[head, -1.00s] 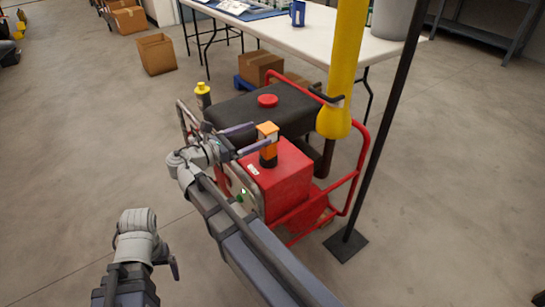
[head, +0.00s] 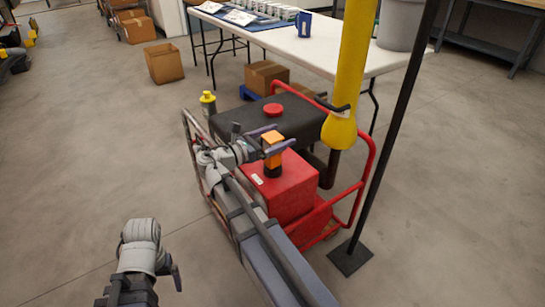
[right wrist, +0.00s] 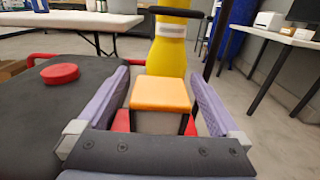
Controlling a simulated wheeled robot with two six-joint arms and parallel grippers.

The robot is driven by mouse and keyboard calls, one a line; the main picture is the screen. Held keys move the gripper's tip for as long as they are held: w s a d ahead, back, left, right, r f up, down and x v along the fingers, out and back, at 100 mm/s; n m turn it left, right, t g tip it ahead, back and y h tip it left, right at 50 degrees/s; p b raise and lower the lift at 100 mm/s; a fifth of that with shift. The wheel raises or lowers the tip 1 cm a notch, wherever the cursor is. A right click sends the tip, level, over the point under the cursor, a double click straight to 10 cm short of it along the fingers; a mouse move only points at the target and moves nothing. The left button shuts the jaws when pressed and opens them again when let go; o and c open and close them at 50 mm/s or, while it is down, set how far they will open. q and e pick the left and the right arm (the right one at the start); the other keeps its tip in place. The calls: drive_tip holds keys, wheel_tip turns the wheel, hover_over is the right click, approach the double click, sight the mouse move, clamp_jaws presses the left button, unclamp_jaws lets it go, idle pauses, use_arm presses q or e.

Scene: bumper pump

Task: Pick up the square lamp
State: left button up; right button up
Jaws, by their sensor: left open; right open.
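The square lamp (head: 272,150) has an orange square head on a dark base and stands upright on the red box (head: 285,185) of the cart. In the right wrist view the lamp's orange top (right wrist: 160,94) lies between the two purple-grey fingers. My right gripper (head: 271,141) is open, its fingers on either side of the lamp's head, with a gap visible on each side in the right wrist view. My left gripper (head: 176,278) is at the lower left, away from the cart, only partly visible.
A red round button (head: 273,110) sits on the black block behind the lamp. A yellow-capped post (head: 208,102) stands left. A thick yellow tube (head: 349,80) hangs right, near a dark pole (head: 395,140). The red cart rail (head: 367,170) curves around the right side.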

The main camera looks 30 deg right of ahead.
drive_tip(key=shift+d, duration=0.6)
drive_tip(key=shift+c, duration=0.4)
clamp_jaws()
